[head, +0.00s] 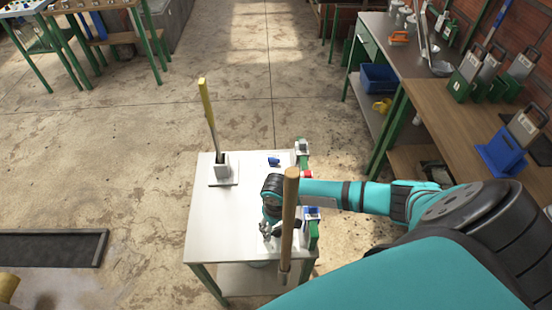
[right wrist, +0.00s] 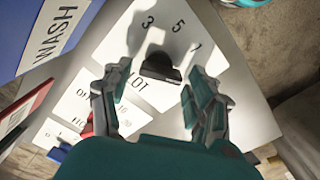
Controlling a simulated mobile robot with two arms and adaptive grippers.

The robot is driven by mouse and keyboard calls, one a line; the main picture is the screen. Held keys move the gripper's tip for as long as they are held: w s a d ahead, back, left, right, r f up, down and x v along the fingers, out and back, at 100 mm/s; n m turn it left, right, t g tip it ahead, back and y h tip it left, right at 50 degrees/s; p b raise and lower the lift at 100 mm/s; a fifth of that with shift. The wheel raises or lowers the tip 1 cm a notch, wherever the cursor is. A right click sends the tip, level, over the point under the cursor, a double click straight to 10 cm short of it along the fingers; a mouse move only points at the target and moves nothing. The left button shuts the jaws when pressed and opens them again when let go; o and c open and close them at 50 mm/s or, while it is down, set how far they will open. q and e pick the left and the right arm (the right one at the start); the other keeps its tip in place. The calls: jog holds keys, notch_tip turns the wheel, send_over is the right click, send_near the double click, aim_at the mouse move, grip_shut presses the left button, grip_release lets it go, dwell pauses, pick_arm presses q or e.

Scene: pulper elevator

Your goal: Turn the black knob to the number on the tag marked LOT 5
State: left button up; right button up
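The black knob (right wrist: 160,68) shows in the right wrist view on a pale plate (right wrist: 138,28). The numbers 3 and 5 and a third, partly shaded mark stand around its far side. The letters LOT are printed on the near side, partly covered by my gripper. My right gripper (right wrist: 155,88) is open, its fingers on either side of the knob's near side; I cannot tell whether they touch it. In the head view my right gripper (head: 268,229) is over the white table and hides the knob. I cannot make out a tag reading LOT 5. My left gripper is out of view.
The white table (head: 205,215) carries a yellow-handled tool in a holder (head: 222,172) and a small blue item (head: 273,161). A wooden handle (head: 289,220) stands upright close by my right gripper.

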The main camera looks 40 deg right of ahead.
jog(key=c, duration=0.9)
jog(key=shift+r, duration=0.1)
jog(key=n+p, duration=0.1)
jog(key=n, duration=0.2)
jog(key=shift+p, duration=0.35)
jog(key=n+p, duration=0.1)
jog(key=n, duration=0.2)
jog(key=shift+s+n, duration=0.1)
jog(key=shift+n, duration=0.3)
jog(key=n, duration=0.4)
jog(key=shift+n+p, duration=0.3)
jog(key=shift+s+a+n, duration=0.1)
jog(key=shift+n, duration=2)
